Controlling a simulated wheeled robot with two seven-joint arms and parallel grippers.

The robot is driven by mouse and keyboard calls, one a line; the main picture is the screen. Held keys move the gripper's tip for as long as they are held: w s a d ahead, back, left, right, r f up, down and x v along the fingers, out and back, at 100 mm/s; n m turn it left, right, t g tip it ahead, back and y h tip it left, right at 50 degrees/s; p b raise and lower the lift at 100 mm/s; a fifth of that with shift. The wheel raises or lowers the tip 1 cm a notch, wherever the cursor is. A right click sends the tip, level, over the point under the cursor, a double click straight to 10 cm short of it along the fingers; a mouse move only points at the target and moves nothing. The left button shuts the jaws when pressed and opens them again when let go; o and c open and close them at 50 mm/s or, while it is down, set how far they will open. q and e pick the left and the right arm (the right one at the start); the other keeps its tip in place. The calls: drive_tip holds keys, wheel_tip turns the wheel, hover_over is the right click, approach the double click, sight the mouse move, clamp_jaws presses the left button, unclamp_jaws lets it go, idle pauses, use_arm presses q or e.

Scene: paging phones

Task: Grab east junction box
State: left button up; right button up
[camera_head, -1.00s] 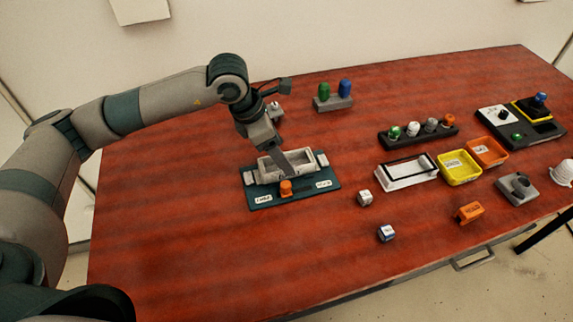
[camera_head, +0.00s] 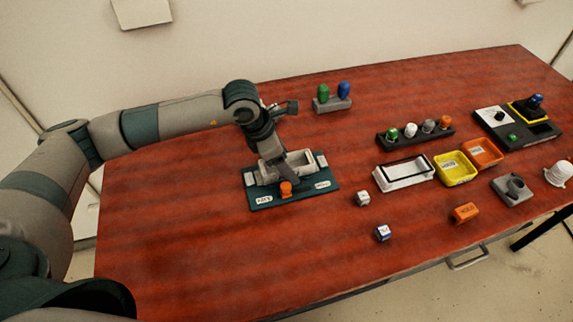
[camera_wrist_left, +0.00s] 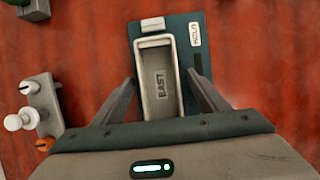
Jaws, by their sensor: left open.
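The east junction box (camera_head: 309,158) is an open pale-grey box on a dark teal base plate (camera_head: 328,186) on the table. In the left wrist view the box (camera_wrist_left: 158,55) has EAST lettered on its inner floor. My left gripper (camera_head: 277,161) is over the box and points down. In the left wrist view its fingers (camera_wrist_left: 160,80) are open, one on each side of the box. My right gripper is out of view.
A stand with green and blue pegs (camera_head: 331,105) is behind the plate. The table's left front is clear.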

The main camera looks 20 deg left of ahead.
use_arm(q)
drive_tip(key=shift+f, duration=0.1)
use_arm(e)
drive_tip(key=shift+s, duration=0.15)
use_arm(q)
drive_tip(key=c, duration=1.3)
drive_tip(key=shift+o, duration=0.2)
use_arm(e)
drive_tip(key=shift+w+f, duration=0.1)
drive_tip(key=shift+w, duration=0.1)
